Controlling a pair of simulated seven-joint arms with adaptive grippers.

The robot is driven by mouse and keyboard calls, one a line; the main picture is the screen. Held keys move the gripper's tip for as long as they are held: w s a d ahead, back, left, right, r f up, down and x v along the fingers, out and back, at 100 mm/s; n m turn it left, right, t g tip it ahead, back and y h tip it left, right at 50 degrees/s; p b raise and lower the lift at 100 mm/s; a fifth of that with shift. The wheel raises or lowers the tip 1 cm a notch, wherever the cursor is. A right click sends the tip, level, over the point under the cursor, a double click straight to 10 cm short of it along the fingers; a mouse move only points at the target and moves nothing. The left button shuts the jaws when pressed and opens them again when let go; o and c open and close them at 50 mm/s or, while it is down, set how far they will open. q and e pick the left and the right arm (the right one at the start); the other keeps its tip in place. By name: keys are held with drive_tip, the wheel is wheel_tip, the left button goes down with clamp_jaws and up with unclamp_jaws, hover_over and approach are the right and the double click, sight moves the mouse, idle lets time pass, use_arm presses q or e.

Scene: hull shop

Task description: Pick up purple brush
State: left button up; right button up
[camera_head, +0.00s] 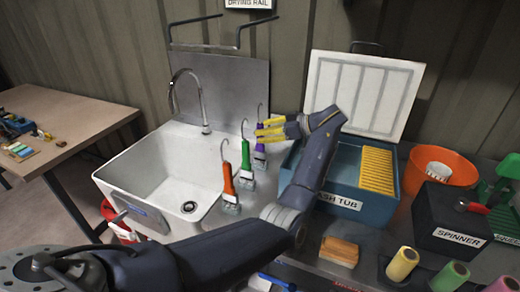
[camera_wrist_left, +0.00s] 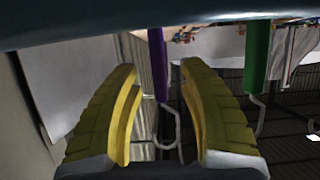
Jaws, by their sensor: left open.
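The purple brush (camera_head: 260,138) stands upright beside the sink's right edge, the rightmost of three brushes with wire hooks on top. The green brush (camera_head: 246,158) and the orange brush (camera_head: 229,181) are to its left. My left gripper (camera_head: 263,130), with yellow fingers, is open at the purple brush's upper part and partly covers it. In the left wrist view, the purple handle (camera_wrist_left: 160,62) and its hook show in the gap between the open fingers (camera_wrist_left: 158,75). Whether the fingers touch it I cannot tell. The green handle (camera_wrist_left: 257,55) is to the right. My right gripper is not in view.
A white sink (camera_head: 130,172) with a tall faucet (camera_head: 188,95) is left of the brushes. A blue wash tub (camera_head: 342,204) with a yellow ribbed board (camera_head: 377,168) stands at right, behind my left arm. An orange bucket (camera_head: 447,160) and a spinner box (camera_head: 448,222) are farther right.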

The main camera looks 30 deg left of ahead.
use_arm(q)
drive_tip(key=shift+x, duration=0.85)
drive_tip(key=shift+o, duration=0.2)
clamp_jaws()
